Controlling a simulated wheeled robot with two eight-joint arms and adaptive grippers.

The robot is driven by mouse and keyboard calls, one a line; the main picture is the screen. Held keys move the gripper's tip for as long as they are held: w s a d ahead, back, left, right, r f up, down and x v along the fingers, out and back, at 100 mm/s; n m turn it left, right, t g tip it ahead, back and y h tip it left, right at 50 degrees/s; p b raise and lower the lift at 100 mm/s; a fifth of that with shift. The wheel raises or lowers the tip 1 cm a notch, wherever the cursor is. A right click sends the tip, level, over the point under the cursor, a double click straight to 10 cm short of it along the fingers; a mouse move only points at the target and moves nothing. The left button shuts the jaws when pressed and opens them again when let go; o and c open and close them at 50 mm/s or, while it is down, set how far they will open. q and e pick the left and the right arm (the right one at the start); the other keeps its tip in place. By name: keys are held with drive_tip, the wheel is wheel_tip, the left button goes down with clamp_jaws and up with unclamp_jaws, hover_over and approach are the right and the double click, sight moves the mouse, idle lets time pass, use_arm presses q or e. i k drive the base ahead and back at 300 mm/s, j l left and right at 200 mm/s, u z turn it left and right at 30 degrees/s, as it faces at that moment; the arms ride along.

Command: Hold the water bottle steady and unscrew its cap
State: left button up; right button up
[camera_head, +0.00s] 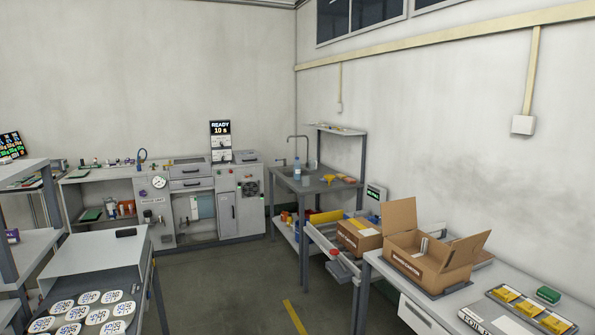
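A small pale-blue upright object that looks like the water bottle (297,171) stands on the grey sink table (312,187) in the far corner, near its front left. It is too far away to make out its cap. Neither of my grippers is in view, so nothing shows of what they hold.
A workbench (188,172) with a machine stands left of the sink table. An open cardboard box (425,265) sits on the right-hand table (480,295). A grey table (97,255) with white labelled pieces is at front left. The floor (235,285) between the tables is clear.

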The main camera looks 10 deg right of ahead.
sight(296, 164)
drive_tip(key=i+j, duration=0.1)
drive_tip(key=i, duration=4.55)
drive_tip(key=i+j+z, duration=0.15)
drive_tip(key=i+z, duration=0.3)
drive_tip(key=i+j+z, duration=0.3)
drive_tip(key=i+z, duration=0.15)
drive_tip(key=i+j+z, duration=0.45)
